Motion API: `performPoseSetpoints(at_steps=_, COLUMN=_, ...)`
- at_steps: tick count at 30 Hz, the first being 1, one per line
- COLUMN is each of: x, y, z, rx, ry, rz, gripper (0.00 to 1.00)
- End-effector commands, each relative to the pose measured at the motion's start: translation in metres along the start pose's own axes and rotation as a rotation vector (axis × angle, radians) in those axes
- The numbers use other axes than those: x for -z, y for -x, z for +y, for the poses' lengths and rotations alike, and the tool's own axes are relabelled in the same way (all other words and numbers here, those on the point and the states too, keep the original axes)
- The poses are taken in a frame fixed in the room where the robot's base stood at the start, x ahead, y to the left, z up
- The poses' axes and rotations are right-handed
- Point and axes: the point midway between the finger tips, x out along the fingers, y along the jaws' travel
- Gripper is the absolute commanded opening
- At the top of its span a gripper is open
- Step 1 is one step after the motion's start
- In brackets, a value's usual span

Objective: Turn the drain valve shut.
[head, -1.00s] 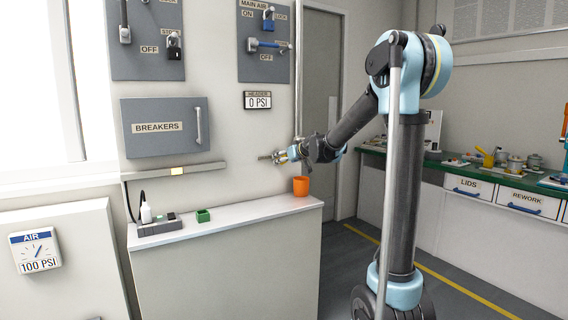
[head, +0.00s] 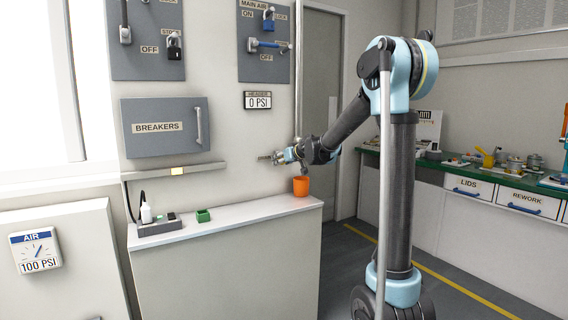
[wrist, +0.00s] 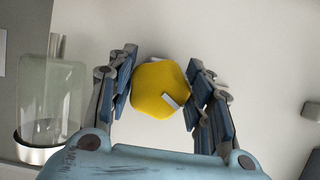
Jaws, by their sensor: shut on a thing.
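The drain valve shows in the wrist view as a yellow lobed knob (wrist: 157,88) with a white mark on its lower right side. My gripper (wrist: 161,85) is shut on this knob, with one blue-grey finger on each side of it. In the head view my gripper (head: 280,157) is at the wall, above the counter and the orange cup. The knob cannot be made out in the head view.
A clear bowl (wrist: 52,98) with a metal base is left of my gripper in the wrist view. An orange cup (head: 301,186) stands on the counter (head: 230,222) below my gripper. The header display (head: 257,100) reads 0 PSI. A breaker box (head: 165,127) is on the wall.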

Motion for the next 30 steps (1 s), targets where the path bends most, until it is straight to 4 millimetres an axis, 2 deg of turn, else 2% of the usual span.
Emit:
performPoseSetpoints(at_steps=13, x=0.0011, y=-0.0005, z=0.0035, rx=0.081, ry=-0.214, rz=0.003, gripper=0.23)
performPoseSetpoints(at_steps=24, x=0.0016, y=-0.0002, z=0.0041, rx=0.09, ry=-0.237, rz=0.004, gripper=0.23)
performPoseSetpoints(at_steps=25, x=0.0017, y=-0.0002, z=0.0043, rx=0.089, ry=-0.237, rz=0.005, gripper=0.53)
performPoseSetpoints(at_steps=27, x=0.0015, y=-0.0001, z=0.0041, rx=0.09, ry=-0.237, rz=0.004, gripper=0.68)
performPoseSetpoints(at_steps=30, x=0.0012, y=0.0, z=0.0031, rx=0.091, ry=-0.236, rz=0.003, gripper=0.68)
